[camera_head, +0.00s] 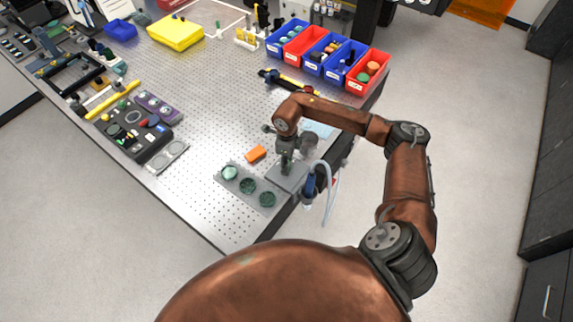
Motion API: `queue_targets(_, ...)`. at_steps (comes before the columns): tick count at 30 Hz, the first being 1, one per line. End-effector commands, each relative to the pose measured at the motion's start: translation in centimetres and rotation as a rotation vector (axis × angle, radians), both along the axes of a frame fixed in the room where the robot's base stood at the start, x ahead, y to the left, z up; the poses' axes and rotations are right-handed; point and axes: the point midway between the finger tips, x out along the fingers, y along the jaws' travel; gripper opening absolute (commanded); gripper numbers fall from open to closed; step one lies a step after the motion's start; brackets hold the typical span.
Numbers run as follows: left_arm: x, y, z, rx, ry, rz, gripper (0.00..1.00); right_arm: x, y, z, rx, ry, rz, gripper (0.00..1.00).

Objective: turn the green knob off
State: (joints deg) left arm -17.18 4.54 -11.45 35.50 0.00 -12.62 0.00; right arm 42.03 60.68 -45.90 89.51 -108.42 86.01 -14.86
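A dark control box (135,131) lies on the left of the perforated metal table. Small coloured parts show on it, among them a green one (122,104) near its far edge that looks like a knob. It is too small to tell its setting. My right arm comes in from the right and reaches over the table's near right edge. My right gripper (287,166) points down close to a grey block (287,177), well to the right of the control box. Whether its fingers are open or touch the block is too small to tell. My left gripper is not in view.
A grey tray with round green pieces (248,185) and an orange block (256,153) are left of my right gripper. A blue-handled item (309,185) is at the table edge. Red (368,72) and blue bins stand at the back right. The table's middle is largely clear.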

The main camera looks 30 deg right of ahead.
Motion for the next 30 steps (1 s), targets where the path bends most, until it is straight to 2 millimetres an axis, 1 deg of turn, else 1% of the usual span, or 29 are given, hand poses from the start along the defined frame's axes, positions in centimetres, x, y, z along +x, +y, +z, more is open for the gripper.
queue_targets(1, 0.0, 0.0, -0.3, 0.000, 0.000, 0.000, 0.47, 0.0, 0.0, -0.1, -0.001, -0.001, -0.040, 0.16)
queue_targets(6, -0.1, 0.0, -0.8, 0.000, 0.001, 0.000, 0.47, 0.0, 0.0, -0.1, -0.001, -0.001, -0.182, 0.16)
queue_targets(15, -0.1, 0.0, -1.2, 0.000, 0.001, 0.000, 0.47, 0.1, 0.0, 0.0, 0.000, -0.001, -0.356, 0.16)
queue_targets(21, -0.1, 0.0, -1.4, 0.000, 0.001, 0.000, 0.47, 0.1, 0.0, 0.0, 0.001, -0.002, -0.412, 0.16)
queue_targets(30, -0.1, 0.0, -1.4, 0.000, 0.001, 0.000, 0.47, 0.1, 0.0, 0.1, 0.001, -0.002, -0.433, 0.16)
